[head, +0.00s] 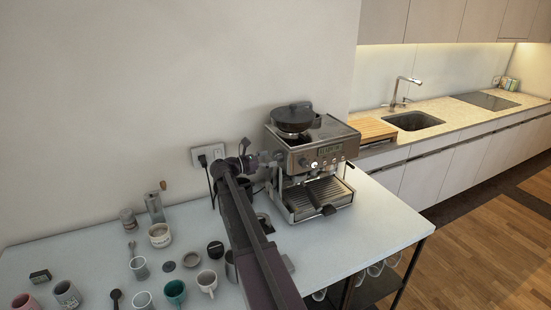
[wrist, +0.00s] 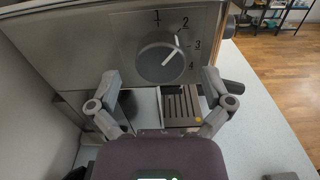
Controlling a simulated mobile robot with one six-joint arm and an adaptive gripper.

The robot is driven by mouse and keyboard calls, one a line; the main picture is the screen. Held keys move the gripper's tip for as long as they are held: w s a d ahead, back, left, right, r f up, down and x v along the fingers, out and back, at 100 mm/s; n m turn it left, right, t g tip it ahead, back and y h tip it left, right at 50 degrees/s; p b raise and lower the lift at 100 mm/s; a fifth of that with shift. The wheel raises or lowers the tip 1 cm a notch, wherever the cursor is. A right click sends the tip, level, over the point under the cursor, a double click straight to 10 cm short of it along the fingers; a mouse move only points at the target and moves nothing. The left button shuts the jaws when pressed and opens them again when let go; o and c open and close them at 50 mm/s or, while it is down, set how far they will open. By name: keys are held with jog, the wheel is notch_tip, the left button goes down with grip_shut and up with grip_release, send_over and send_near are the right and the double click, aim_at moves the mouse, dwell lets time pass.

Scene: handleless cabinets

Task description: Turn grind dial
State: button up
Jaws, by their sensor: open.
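The grind dial (wrist: 162,58) is a round dark grey knob on the metallic side panel of the espresso machine (wrist: 90,38). Its white pointer line slants up and right, toward the number 2; numbers 1 to 4 surround it. My gripper (wrist: 160,84) is open, with one finger left and one right of the dial, both apart from it in the picture. Whether the fingers are level with the dial in depth I cannot tell. In the head view, the espresso machine (head: 318,152) stands on the table, and my gripper (head: 262,160) is at its left side. The dial is hidden there.
Several cups, including a teal cup (head: 175,291), and a hand grinder (head: 155,207) stand on the white table (head: 385,222) left of my arm. A wall socket (head: 208,155) with a plug and cord is close behind my gripper. The table's right end is clear.

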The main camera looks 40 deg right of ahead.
jog(key=shift+x, duration=1.1)
jog(key=shift+s+a, duration=0.1)
jog(key=c, duration=1.1)
jog(key=shift+c, duration=0.2)
